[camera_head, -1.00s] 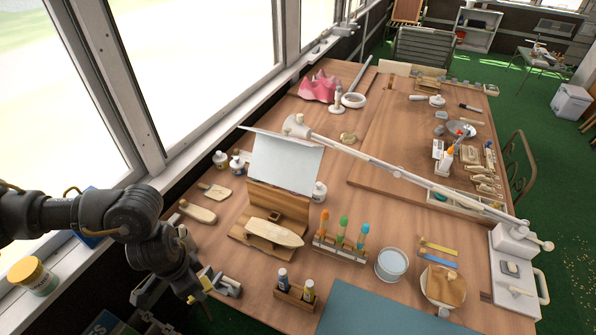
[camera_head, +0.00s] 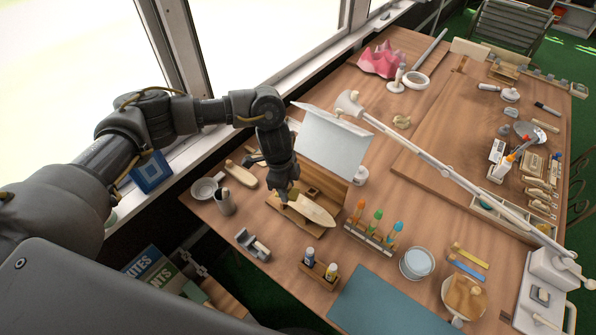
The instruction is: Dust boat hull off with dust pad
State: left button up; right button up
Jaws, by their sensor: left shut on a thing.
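The pale wooden boat hull (camera_head: 315,210) lies on a brown wooden stand (camera_head: 288,222) in the middle left of the workbench. My left arm reaches in from the left and bends down. My left gripper (camera_head: 286,199) is low at the left end of the hull, covering part of it. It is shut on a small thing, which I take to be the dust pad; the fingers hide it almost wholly. I cannot tell whether it touches the hull. My right gripper is not in view.
A white angled panel (camera_head: 333,142) stands right behind the hull. A long white lamp arm (camera_head: 430,160) crosses the bench. A rack of colored-handled tools (camera_head: 374,236), a bottle holder (camera_head: 319,270) and a white bowl (camera_head: 417,263) stand nearby. A teal mat (camera_head: 380,307) lies clear in front.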

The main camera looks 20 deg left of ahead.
pick_arm(q)
jog(key=shift+w+d+r+m+p, duration=0.7)
jog(key=shift+w+d+m+p, duration=0.15)
jog(key=shift+m, duration=0.35)
jog(key=shift+w+d+m+g+p, duration=0.35)
jog(key=shift+d+m+p, duration=0.2)
jog(key=shift+m, duration=0.45)
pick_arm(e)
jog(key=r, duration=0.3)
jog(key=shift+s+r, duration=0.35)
